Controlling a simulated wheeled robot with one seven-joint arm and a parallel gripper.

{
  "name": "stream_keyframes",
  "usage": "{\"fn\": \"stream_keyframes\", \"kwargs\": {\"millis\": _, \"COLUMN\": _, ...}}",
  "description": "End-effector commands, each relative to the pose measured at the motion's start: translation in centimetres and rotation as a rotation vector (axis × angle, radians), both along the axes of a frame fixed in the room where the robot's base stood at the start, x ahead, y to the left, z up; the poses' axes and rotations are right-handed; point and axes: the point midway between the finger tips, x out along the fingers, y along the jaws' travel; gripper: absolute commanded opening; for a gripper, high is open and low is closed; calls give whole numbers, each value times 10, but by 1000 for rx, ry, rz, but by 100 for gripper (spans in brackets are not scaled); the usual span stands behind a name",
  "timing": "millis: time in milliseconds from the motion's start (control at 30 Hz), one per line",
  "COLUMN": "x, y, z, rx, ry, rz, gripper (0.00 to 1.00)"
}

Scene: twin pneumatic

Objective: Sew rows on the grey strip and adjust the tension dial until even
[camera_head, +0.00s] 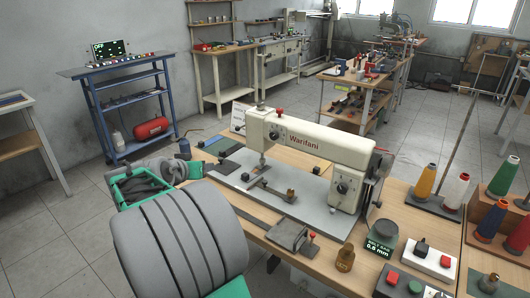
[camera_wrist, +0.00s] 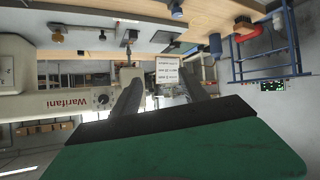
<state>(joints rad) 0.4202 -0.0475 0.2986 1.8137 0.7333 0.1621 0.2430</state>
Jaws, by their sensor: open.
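A cream sewing machine (camera_head: 320,146) marked "Warifani" stands on a grey plate on the wooden table. A dark round dial (camera_head: 274,133) is on its head; it also shows in the wrist view (camera_wrist: 102,100). Another dark knob (camera_head: 342,187) sits on its pillar. A grey folded piece (camera_head: 288,235) lies at the table's front; I cannot tell whether it is the grey strip. My gripper (camera_head: 180,168) is left of the machine head. In the wrist view my gripper (camera_wrist: 162,88) is open, with nothing between its fingers. A white card (camera_wrist: 168,70) shows behind the fingers.
Thread cones (camera_head: 455,190) stand on a dark base at the right. A green display (camera_head: 382,249) and button boxes (camera_head: 427,258) are at the front right. A brass weight (camera_head: 345,257) stands near the table's front edge. A blue cart (camera_head: 125,100) is at the back left.

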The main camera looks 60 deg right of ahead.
Motion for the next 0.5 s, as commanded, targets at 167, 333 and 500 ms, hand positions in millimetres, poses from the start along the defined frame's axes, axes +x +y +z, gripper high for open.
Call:
{"fn": "stream_keyframes", "kwargs": {"millis": 167, "x": -84, "y": -145, "z": -2, "rx": -391, "ry": -45, "rz": -365, "gripper": 52}}
{"fn": "stream_keyframes", "kwargs": {"millis": 333, "x": -113, "y": -175, "z": 14, "rx": -520, "ry": -39, "rz": -445, "gripper": 52}}
{"fn": "stream_keyframes", "kwargs": {"millis": 500, "x": -118, "y": -203, "z": 17, "rx": -518, "ry": -38, "rz": -446, "gripper": 52}}
